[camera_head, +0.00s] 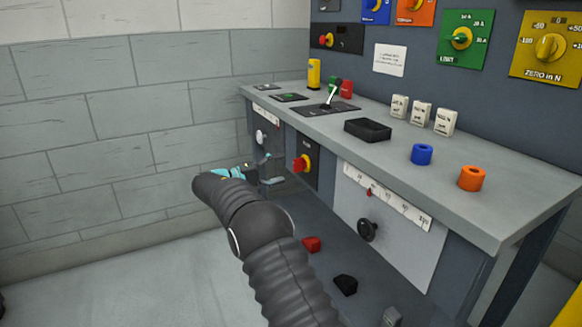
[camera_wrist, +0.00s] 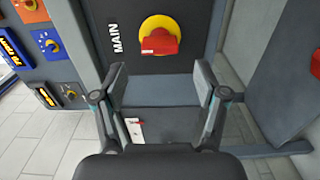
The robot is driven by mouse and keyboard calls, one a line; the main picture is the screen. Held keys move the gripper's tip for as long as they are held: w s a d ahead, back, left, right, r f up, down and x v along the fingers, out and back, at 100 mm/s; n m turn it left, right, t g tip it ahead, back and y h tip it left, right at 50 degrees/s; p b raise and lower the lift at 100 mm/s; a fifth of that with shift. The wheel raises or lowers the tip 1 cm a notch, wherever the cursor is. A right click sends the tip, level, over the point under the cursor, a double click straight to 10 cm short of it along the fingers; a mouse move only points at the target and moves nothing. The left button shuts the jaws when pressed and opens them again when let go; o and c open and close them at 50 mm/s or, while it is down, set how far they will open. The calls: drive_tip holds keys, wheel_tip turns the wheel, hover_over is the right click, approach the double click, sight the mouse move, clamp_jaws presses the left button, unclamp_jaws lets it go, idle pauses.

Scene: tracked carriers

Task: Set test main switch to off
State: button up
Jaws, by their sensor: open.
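The main switch (camera_wrist: 160,40) is a red rotary handle on a round yellow plate, set in a dark panel marked MAIN. In the wrist view it is at the top middle, beyond my fingertips. The red handle lies roughly across the picture; its off mark cannot be read. A red and yellow switch (camera_head: 303,163) on the bench front in the head view seems to be the same one. My gripper (camera_wrist: 160,80) is open and empty, its two fingers spread below the switch in the picture and apart from it. In the head view my gripper (camera_head: 266,171) is left of the switch, partly hidden by my arm.
The grey bench top (camera_head: 400,165) overhangs the switch. A black knob (camera_head: 368,230) sticks out of the front. A red block (camera_head: 311,244) lies below. A brick wall (camera_head: 100,120) stands left.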

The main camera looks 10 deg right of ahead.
drive_tip(key=v, duration=0.6)
drive_tip(key=shift+w, duration=0.1)
wheel_tip(320, 180, down, 9)
drive_tip(key=n+y, duration=0.3)
drive_tip(key=s+d+f+n+g+y, duration=0.1)
drive_tip(key=s+f+g+y, duration=0.1)
drive_tip(key=s+f+y, duration=0.45)
drive_tip(key=s+d+r+m+y, duration=0.2)
drive_tip(key=s+r, duration=0.3)
drive_tip(key=s, duration=0.9)
drive_tip(key=s+d+r+m+t+y, duration=0.1)
drive_tip(key=s+d+r+m+y, duration=0.2)
drive_tip(key=s, duration=1.2)
drive_tip(key=s+d+r+m+t+y, duration=0.1)
drive_tip(key=s+d+r, duration=0.4)
drive_tip(key=s, duration=0.9)
wheel_tip(320, 180, up, 3)
drive_tip(key=shift+s+d+f+m+y, duration=0.15)
drive_tip(key=shift+s+d+m+y, duration=0.1)
drive_tip(key=shift+m+y, duration=0.6)
